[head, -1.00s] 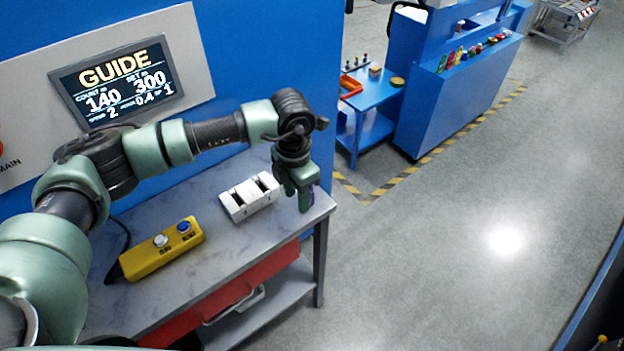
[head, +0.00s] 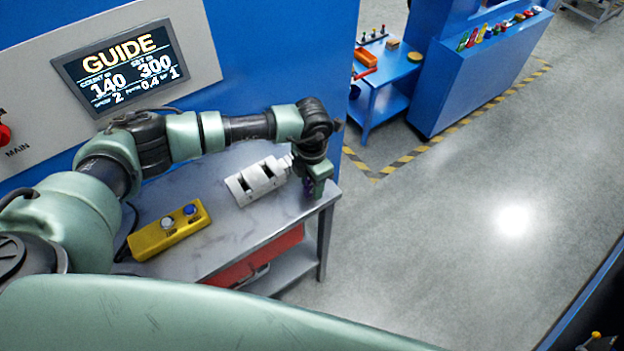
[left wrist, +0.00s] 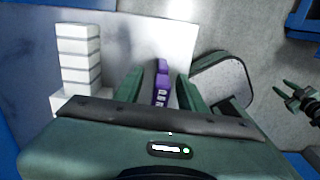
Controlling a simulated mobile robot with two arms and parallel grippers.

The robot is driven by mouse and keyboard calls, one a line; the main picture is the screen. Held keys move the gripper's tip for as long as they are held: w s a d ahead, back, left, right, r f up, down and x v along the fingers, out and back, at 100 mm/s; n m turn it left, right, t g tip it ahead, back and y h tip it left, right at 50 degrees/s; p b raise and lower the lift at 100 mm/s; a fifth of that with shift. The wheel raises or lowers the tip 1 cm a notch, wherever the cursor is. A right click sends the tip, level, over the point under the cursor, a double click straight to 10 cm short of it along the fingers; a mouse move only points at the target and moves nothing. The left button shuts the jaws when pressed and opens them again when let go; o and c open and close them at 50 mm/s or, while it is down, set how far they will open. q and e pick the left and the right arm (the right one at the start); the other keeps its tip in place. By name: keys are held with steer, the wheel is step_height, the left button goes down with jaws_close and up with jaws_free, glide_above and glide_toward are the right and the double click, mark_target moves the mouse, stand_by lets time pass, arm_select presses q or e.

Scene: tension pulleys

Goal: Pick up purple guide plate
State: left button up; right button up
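The purple guide plate (left wrist: 161,84) stands between the two fingers of my left gripper (left wrist: 158,90) in the left wrist view, with a gap visible on each side. The fingers are open around it. In the head view my left gripper (head: 313,187) points down at the right end of the grey table, and only a sliver of purple (head: 307,189) shows there; the rest is hidden. My right gripper (left wrist: 284,101) shows at the right edge of the left wrist view, off the table, with its fingers apart and nothing between them.
A white slotted block (head: 257,181) stands on the table (head: 235,231) just left of my left gripper; it also shows in the left wrist view (left wrist: 79,60). A yellow button box (head: 168,231) lies nearer. A blue panel with a GUIDE screen (head: 119,67) stands behind. Floor to the right is clear.

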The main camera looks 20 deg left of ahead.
arm_select(q)
steer(key=shift+f, duration=0.3)
jaws_close()
arm_select(e)
steer(key=shift+w, duration=0.2)
arm_select(q)
steer(key=shift+r, duration=0.1)
steer(key=shift+r, duration=0.1)
arm_select(e)
steer(key=shift+s, duration=0.1)
